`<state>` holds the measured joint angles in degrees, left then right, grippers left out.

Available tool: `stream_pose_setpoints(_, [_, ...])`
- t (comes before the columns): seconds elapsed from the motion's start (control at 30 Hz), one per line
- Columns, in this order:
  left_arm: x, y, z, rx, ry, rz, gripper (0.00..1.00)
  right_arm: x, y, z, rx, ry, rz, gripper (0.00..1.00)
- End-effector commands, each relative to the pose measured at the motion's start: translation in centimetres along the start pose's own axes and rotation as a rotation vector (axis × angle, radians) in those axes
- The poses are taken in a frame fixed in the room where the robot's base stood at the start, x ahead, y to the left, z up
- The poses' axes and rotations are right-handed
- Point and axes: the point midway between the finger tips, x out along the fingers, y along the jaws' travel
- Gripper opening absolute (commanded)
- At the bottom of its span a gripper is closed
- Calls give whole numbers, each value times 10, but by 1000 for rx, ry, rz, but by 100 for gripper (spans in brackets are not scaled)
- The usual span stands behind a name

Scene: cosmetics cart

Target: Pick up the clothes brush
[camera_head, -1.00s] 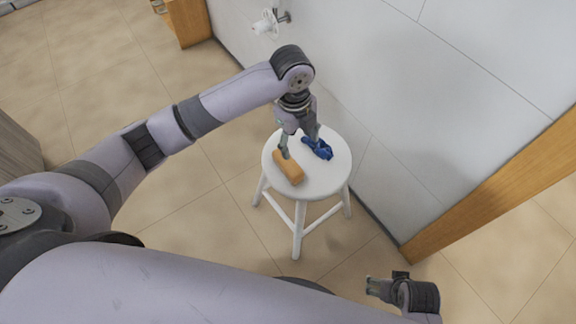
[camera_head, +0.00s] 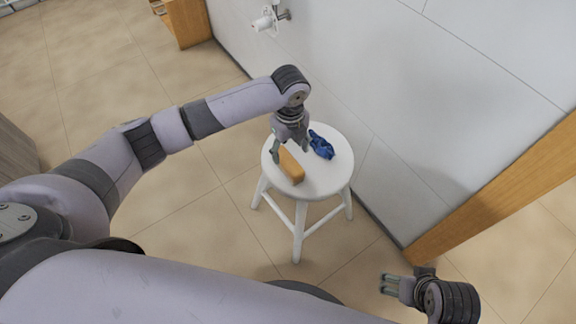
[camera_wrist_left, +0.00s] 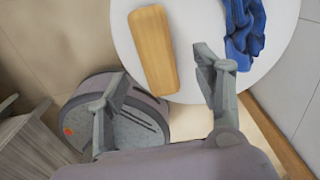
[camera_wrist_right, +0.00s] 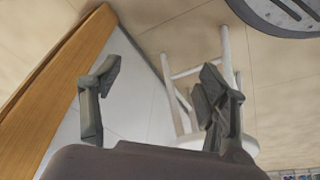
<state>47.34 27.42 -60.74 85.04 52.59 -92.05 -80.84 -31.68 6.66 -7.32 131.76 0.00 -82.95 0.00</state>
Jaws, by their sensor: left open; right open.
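The clothes brush (camera_head: 291,166) is a light wooden block lying on the round white stool (camera_head: 312,190). It also shows in the left wrist view (camera_wrist_left: 154,50), lying lengthwise between and ahead of the open fingers. My left gripper (camera_head: 290,153) is open and empty at the brush, with fingers on either side of it in the head view; contact cannot be told. The brush's bristles are hidden. My right gripper (camera_head: 390,285) is open and empty, low at the right, away from the stool.
A crumpled blue cloth (camera_head: 321,145) lies on the stool beside the brush, close to one left finger. A white wall (camera_head: 400,90) stands behind the stool. A wooden board (camera_head: 490,190) runs along the right. Tiled floor is clear to the left.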

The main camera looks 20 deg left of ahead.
Motion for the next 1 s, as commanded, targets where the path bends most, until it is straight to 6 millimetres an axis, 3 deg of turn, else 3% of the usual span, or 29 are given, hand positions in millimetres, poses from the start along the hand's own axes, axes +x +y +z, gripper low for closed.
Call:
stream_pose_setpoints(0.23, [14, 1, 1, 1, 1, 0, 61, -15, 1, -1, 1, 9, 2, 68])
stream_pose_setpoints(0.43, [41, 5, 5, -1, 1, 1, 61, -40, 2, 1, 2, 24, 4, 68])
stream_pose_setpoints(0.6, [57, 4, 5, 1, 0, 0, 61, -34, 1, 3, 2, 20, 4, 68])
stream_pose_setpoints(0.87, [58, 4, 5, 1, 0, -1, 61, -34, 1, 2, 2, 20, 4, 68])
stream_pose_setpoints(1.0, [58, 4, 5, 1, 0, -1, 52, -34, 1, 2, 2, 20, 4, 68])
